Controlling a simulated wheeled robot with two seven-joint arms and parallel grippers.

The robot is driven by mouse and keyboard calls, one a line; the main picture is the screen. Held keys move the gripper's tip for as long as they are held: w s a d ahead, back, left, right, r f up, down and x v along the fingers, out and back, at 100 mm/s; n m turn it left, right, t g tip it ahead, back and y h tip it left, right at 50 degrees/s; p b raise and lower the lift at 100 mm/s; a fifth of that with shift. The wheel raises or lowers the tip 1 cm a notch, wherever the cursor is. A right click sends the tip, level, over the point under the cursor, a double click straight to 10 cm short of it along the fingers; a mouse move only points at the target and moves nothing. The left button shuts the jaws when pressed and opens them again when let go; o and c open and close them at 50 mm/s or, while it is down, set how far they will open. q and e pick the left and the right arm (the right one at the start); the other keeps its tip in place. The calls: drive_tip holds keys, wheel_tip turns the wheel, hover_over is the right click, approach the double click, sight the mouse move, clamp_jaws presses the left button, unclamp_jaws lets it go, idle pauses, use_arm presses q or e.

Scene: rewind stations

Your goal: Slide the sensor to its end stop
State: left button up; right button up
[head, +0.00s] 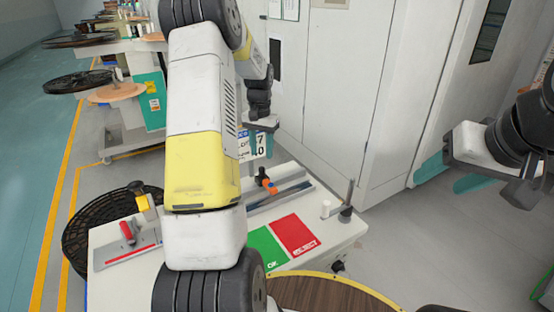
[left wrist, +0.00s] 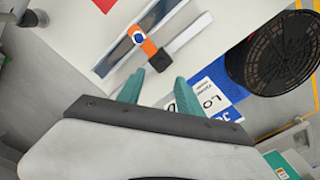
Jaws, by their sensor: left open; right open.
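The sensor (head: 265,182) is a small orange and black piece on a metal rail (head: 280,195) on the white station top. In the left wrist view the sensor (left wrist: 148,46) shows an orange body with a blue ring and a dark block beside it, across the rail (left wrist: 122,56). My left gripper (head: 261,146) is open above the far edge of the station. In the left wrist view its teal fingers (left wrist: 158,86) point toward the sensor and are apart from it, with nothing between them. My right gripper (head: 440,180) is open and empty at the right, away from the station. I cannot make out the end stop.
Green (head: 267,248) and red (head: 297,235) pads lie in front of the rail. A red-handled part (head: 127,232) and black reel (head: 85,228) are left. A white cabinet (head: 335,90) stands behind.

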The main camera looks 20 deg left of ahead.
sight(262, 167)
use_arm(q)
wheel_tip(262, 167, down, 8)
idle(0.5)
drive_tip(key=shift+c, duration=0.2)
clamp_jaws()
drive_tip(key=shift+a, duration=0.1)
idle(1.0)
